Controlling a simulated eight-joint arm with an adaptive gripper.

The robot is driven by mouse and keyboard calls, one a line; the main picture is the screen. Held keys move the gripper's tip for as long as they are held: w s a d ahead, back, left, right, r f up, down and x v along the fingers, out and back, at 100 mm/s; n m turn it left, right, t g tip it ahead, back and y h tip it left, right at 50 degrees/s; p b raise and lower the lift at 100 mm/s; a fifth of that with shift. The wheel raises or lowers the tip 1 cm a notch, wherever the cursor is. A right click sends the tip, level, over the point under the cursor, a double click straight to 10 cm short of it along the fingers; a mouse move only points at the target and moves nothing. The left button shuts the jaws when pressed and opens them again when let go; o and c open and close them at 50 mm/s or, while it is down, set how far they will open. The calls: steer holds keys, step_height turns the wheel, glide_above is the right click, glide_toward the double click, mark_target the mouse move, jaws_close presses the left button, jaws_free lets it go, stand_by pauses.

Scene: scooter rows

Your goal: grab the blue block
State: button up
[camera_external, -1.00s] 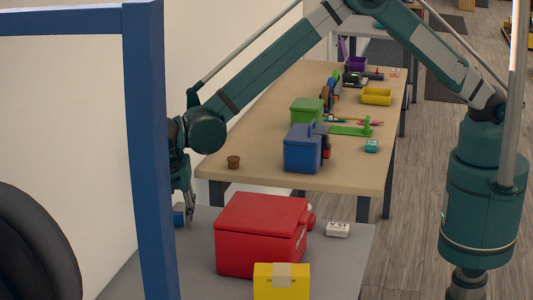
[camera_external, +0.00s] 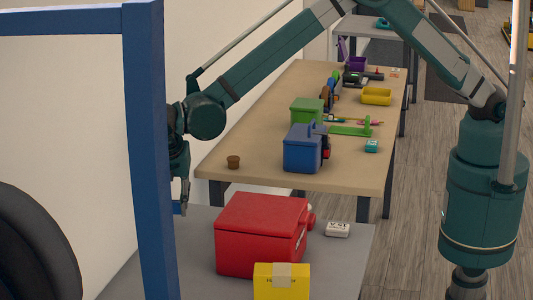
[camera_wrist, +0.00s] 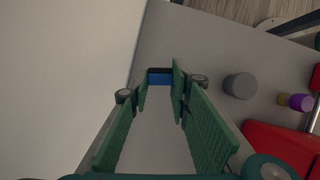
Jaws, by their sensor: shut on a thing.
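The blue block (camera_wrist: 160,78) is between the fingertips of my gripper (camera_wrist: 160,88) in the wrist view, with a dark upper edge. My gripper is shut on it. In the external view my gripper (camera_external: 182,203) points down at the left end of the grey table, behind the blue post. There the block shows only as a small bluish patch, mostly hidden by the post and fingers. It seems a little above the table, but the exact gap cannot be told.
A red box (camera_external: 258,235) stands right of my gripper on the grey table (camera_external: 345,258). A yellow box (camera_external: 282,284) and white item (camera_external: 338,230) are near it. A grey cylinder (camera_wrist: 240,85) and purple cylinder (camera_wrist: 300,102) lie right in the wrist view. A wall is at left.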

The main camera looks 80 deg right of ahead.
steer(key=s+a, duration=0.1)
steer(key=a, duration=0.4)
steer(key=s+a, duration=0.1)
steer(key=a, duration=0.5)
steer(key=s+a, duration=0.2)
steer(key=a, duration=0.3)
steer(key=shift+a+f+p, duration=0.1)
steer(key=shift+a+p, duration=0.2)
steer(key=shift+p, duration=0.05)
steer(key=shift+a, duration=0.5)
